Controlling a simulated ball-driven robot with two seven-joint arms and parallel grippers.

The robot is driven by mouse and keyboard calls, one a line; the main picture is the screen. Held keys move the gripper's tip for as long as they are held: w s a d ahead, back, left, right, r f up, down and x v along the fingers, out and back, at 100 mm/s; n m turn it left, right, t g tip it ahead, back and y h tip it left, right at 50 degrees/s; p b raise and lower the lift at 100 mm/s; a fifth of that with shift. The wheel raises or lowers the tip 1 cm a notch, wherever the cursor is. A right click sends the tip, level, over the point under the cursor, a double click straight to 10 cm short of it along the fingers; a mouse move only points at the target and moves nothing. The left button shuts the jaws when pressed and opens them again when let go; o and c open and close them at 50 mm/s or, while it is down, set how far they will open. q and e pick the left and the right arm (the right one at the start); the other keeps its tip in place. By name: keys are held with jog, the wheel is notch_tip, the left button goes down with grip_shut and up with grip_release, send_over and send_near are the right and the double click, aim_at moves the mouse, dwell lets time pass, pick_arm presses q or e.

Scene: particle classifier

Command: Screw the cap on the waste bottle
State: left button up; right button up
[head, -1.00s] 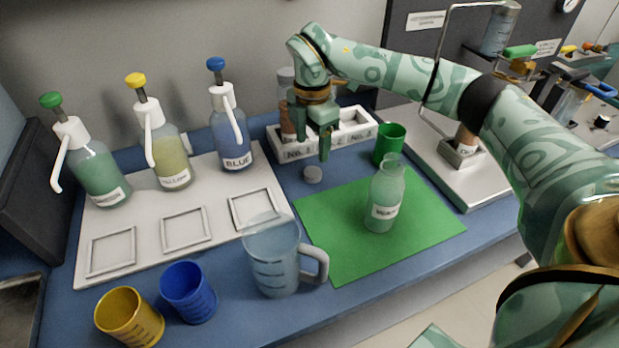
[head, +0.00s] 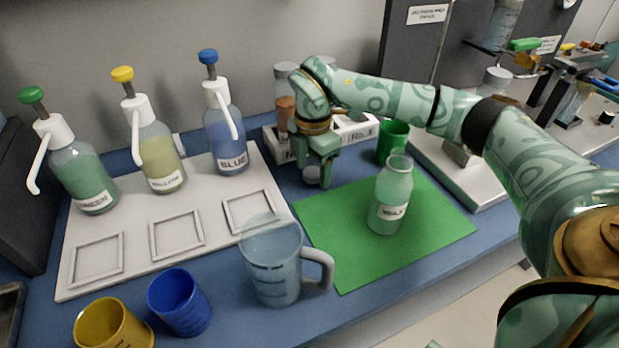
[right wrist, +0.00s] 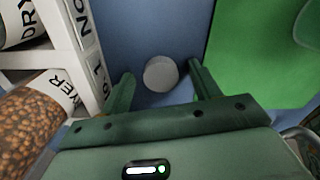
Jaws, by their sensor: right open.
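The waste bottle (head: 392,190) is clear greenish, labelled and open-topped. It stands upright on the green mat (head: 345,258). The small round grey cap (head: 311,173) lies on the blue table just off the mat's back left corner. My right gripper (head: 319,182) is open and points down over the cap. In the right wrist view the cap (right wrist: 161,74) lies between the two spread fingers (right wrist: 160,88), with a gap on each side. I cannot tell whether the fingertips are level with it. My left gripper is not in view.
A white rack (head: 355,130) with jars stands close behind my right gripper. A green cup (head: 392,140) stands behind the bottle. A clear jug (head: 272,262) stands left of the mat. Pump bottles stand on the white tray (head: 140,228) at left. The mat's front is clear.

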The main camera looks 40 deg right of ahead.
aim_at(312, 172)
jog(key=shift+r, duration=0.1)
jog(key=c, duration=1.1)
jog(key=shift+o, duration=0.2)
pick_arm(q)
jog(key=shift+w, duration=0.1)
pick_arm(e)
jog(key=shift+r+p, duration=0.45)
jog(key=shift+r, duration=0.05)
notch_tip(312, 172, up, 2)
jog(key=shift+r+p, duration=0.25)
jog(key=shift+p, duration=0.55)
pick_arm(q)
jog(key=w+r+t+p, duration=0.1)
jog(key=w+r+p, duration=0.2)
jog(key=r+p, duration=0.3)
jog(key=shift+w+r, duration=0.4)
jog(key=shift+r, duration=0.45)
pick_arm(e)
jog(key=s+a+r, duration=0.4)
jog(key=s+r, duration=0.5)
jog(key=s, duration=0.4)
jog(key=shift+s+r, duration=0.25)
